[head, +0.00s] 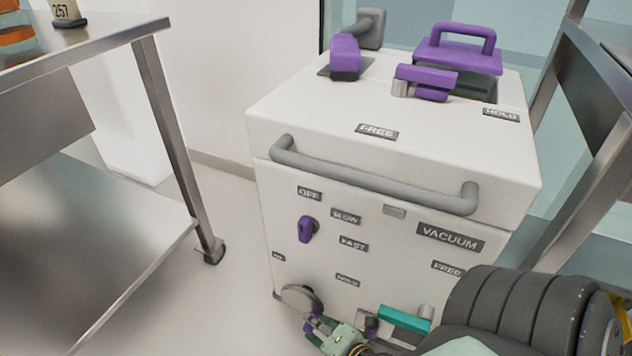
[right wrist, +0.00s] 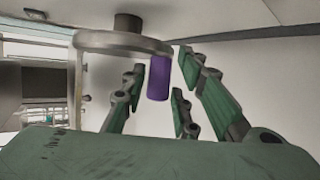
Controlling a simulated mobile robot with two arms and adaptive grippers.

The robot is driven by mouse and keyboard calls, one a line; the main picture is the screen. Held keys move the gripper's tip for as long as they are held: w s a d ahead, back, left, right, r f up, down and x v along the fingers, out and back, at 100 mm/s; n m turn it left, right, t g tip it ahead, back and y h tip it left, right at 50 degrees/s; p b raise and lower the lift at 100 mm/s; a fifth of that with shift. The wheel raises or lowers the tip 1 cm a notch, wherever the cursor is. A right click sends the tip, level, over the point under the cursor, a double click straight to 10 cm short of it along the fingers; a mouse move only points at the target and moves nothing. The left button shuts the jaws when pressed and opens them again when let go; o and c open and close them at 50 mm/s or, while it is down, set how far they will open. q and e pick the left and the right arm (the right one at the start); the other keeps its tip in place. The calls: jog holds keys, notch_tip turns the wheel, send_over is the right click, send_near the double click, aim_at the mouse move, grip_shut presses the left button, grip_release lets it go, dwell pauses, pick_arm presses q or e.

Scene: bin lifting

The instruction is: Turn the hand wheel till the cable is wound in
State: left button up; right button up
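The hand wheel (head: 300,297) is a grey disc low on the front of the white machine. A purple handle (head: 313,325) sticks out from it. In the right wrist view the wheel (right wrist: 110,42) and its purple handle (right wrist: 159,78) are close in front. My right gripper (head: 318,328) is at the handle. In the right wrist view its green fingers (right wrist: 160,92) stand apart on both sides of the handle, with gaps between them and it. The cable cannot be made out. My left gripper is out of view.
The white machine (head: 330,125) has a grey bar handle (head: 370,178), a purple knob (head: 305,229) and a teal lever (head: 404,320) near my right arm. A metal table (head: 90,48) stands at left, shelving (head: 595,120) at right. Floor between table and machine is clear.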

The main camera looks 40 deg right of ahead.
jog(key=shift+o, duration=0.8)
jog(key=shift+a, duration=0.1)
jog(key=shift+s, duration=0.1)
jog(key=v, duration=1.1)
jog(key=shift+s+r, duration=0.25)
jog(key=shift+s, duration=0.1)
